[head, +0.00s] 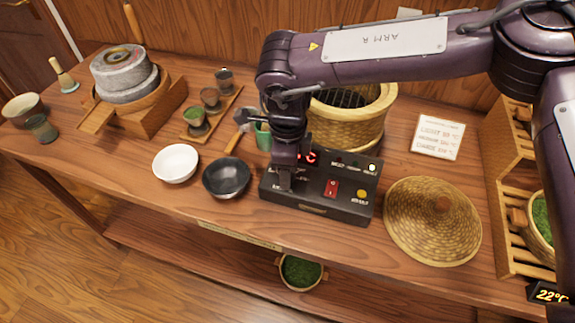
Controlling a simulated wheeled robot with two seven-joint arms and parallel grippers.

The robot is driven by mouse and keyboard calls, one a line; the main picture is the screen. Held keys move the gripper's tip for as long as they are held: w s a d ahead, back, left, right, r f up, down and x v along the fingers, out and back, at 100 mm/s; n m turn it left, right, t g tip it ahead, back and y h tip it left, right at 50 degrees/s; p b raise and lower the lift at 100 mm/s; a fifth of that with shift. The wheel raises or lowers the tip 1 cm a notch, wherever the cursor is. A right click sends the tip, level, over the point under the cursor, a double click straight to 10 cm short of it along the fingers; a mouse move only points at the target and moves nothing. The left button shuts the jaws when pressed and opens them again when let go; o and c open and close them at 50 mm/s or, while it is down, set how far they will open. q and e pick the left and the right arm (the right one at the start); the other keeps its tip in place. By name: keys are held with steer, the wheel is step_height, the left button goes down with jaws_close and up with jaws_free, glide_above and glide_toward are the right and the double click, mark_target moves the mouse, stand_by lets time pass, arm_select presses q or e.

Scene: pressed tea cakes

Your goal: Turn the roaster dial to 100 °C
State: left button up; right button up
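The roaster's black control box (317,206) stands at the front of the table, below the woven roaster basket (352,134). A red display (309,156) on it is mostly hidden by my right arm; only a "C" at its end reads clearly. My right gripper (285,186) points down at the left part of the control box. The dial is not visible; the gripper covers that part of the panel. I cannot tell whether the fingers are open, shut or touching anything. A red switch (332,188) and a yellow button (361,193) show to the right. My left gripper is out of view.
A dark bowl (227,178) and a white bowl (175,164) stand left of the box. A conical woven lid (433,222) lies to its right, below a temperature card (438,137). A stone mill (125,75) stands back left. My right arm crosses above the basket.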

step_height(320, 180, up, 8)
steer(key=shift+f+b, duration=0.15)
steer(key=shift+b, duration=0.4)
stand_by(0.5)
